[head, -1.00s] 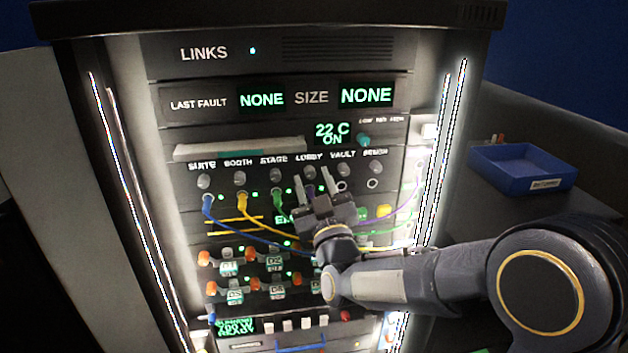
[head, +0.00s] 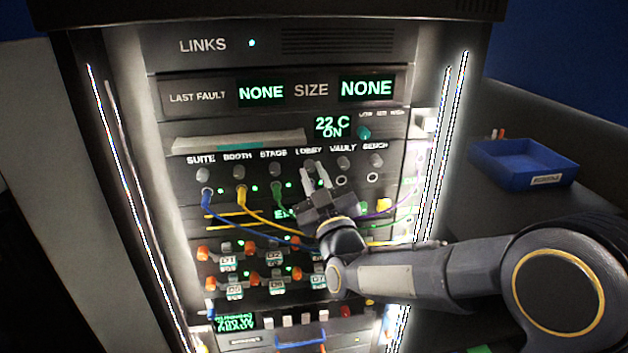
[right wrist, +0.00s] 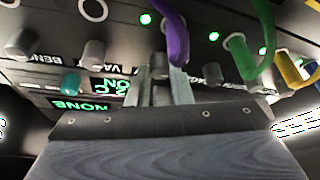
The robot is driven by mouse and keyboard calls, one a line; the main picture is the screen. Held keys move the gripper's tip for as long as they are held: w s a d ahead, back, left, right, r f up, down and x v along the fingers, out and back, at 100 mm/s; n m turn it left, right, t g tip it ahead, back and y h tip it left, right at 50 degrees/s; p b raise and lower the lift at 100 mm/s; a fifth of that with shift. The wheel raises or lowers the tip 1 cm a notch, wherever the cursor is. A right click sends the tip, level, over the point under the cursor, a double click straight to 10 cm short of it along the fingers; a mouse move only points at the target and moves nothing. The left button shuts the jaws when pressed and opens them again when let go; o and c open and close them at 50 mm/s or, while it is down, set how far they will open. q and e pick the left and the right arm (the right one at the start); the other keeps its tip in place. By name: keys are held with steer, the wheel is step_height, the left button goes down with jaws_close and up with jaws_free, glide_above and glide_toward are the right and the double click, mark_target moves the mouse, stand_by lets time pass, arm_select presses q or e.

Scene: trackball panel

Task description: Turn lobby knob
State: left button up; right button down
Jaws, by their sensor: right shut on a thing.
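The lobby knob (head: 309,167) is a small grey knob under the LOBBY label on the rack panel. My right gripper (head: 316,178) is at it, its two fingers close together and shut on the knob, hiding much of it. In the right wrist view, which shows the panel upside down, the fingers (right wrist: 161,88) stand either side of the lobby knob (right wrist: 158,66). The purple cable hangs partly in front there. The knob's pointer direction cannot be made out. My left gripper is not in view.
The stage knob (head: 274,170) and vault knob (head: 343,163) sit close on either side. Blue (head: 225,219), yellow, green and purple (right wrist: 174,35) cables run below the knob row, near my gripper. A blue tray (head: 520,164) lies on the right counter.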

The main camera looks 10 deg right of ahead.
steer(key=n+y+b, duration=0.1)
steer(key=n, duration=0.2)
steer(key=n+g+y+b, duration=0.1)
steer(key=n, duration=0.1)
steer(key=shift+d+n+y, duration=0.2)
steer(key=shift+n+y, duration=0.1)
steer(key=shift+n, duration=0.1)
steer(key=n+g, duration=0.1)
steer(key=n, duration=0.1)
steer(key=n+g+y+b, duration=0.1)
steer(key=n, duration=0.1)
steer(key=n+b, duration=0.1)
steer(key=n, duration=0.1)
steer(key=shift+d+r+g, duration=0.1)
steer(key=shift+r+g, duration=0.15)
steer(key=shift+g, duration=0.15)
steer(key=n+g+b, duration=0.1)
steer(key=n, duration=0.3)
steer(key=shift+r, duration=0.15)
steer(key=shift+r+n+g, duration=0.15)
steer(key=shift+n+g, duration=0.55)
steer(key=shift+n, duration=1)
steer(key=c, duration=1.3)
jaws_free()
